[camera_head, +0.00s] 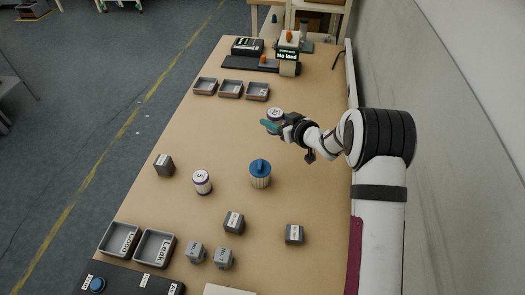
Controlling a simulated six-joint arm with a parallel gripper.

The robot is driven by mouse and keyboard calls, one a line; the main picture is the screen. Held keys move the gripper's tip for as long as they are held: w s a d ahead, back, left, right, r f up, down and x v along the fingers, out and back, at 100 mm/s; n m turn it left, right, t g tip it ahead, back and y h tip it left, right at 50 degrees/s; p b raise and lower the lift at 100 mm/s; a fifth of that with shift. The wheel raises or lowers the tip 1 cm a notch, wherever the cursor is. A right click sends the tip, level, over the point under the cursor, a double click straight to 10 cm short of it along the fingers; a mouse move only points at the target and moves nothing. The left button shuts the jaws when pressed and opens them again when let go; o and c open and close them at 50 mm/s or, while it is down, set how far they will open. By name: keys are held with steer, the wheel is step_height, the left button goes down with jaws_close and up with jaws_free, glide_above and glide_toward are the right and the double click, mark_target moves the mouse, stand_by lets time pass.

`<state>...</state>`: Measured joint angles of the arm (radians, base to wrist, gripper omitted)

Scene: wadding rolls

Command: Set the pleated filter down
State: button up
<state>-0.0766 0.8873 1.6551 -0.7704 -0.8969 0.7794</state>
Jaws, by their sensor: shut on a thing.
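The pleated filter (260,181), with a blue cap and a pale ribbed body, stands upright on the tan table (312,205) near its middle. My gripper (272,127), with teal fingertips, is farther back and apart from the filter. It is shut on a white wadding roll (275,113) with a dark mark on its end. The fingers hide the roll's lower part, and I cannot tell whether it touches the table. A second white roll (202,184) with purple bands stands left of the filter.
Three grey trays (231,89) sit in a row at the back left. Two labelled bins (154,249) are at the front left. Several grey blocks (234,222) lie around the front. A scale with a display (288,58) stands at the back. The table right of the filter is clear.

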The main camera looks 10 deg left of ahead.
steer(key=s+d, duration=0.2)
steer(key=d, duration=0.7)
steer(key=a+f, duration=0.2)
steer(key=a, duration=0.1)
steer(key=w+a+f, duration=0.1)
steer(key=a+f, duration=0.1)
steer(key=a, duration=0.2)
steer(key=w+a+f, duration=0.1)
steer(key=a+f, duration=0.2)
steer(key=a, duration=0.1)
steer(key=shift+a+f, duration=0.15)
steer(key=shift+f, duration=1.9)
steer(key=shift+f, duration=0.15)
steer(key=o, duration=1.1)
